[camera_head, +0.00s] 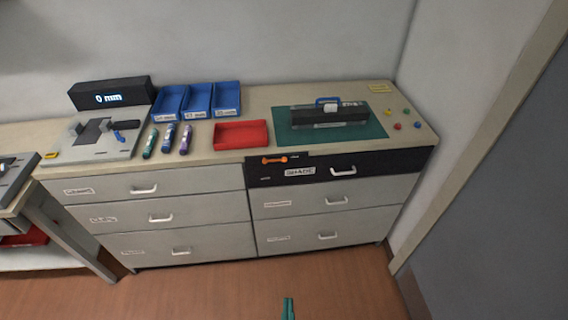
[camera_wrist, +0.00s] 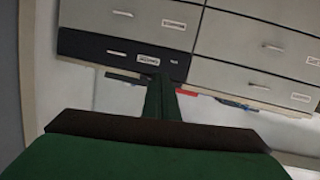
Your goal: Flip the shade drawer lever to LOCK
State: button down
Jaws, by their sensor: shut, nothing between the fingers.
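The shade drawer (camera_head: 370,165) is the black top drawer on the right of the cabinet, with a white label and a white handle. It looks closed. An orange lever (camera_head: 281,160) lies roughly level on its left part, between small markings too small to read. In the wrist view the black drawer (camera_wrist: 95,46) shows upside down; the lever is not clear there, with my gripper in front. My gripper (camera_head: 288,308) shows at the bottom of the head view, well short of the cabinet. Its green fingers (camera_wrist: 162,85) are shut and empty in the wrist view.
On the counter stand blue bins (camera_head: 197,101), a red tray (camera_head: 241,134), several tubes (camera_head: 168,137), a green mat (camera_head: 366,129) with a cartridge (camera_head: 318,114), and a display box (camera_head: 112,93). A wall closes the right side. The floor (camera_head: 220,290) before the drawers is clear.

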jog(key=w+r+n, duration=0.1)
jog(key=w+r, duration=0.1)
jog(key=w, duration=0.7)
jog(key=w+r, duration=0.2)
jog(key=w, duration=0.7)
jog(key=w+a+r+n+y, duration=0.1)
jog(key=w+r+n, duration=0.1)
jog(key=w+r, duration=0.9)
jog(key=shift+w+a+y, duration=0.15)
jog(key=shift+w+y, duration=0.15)
jog(key=shift+w, duration=0.95)
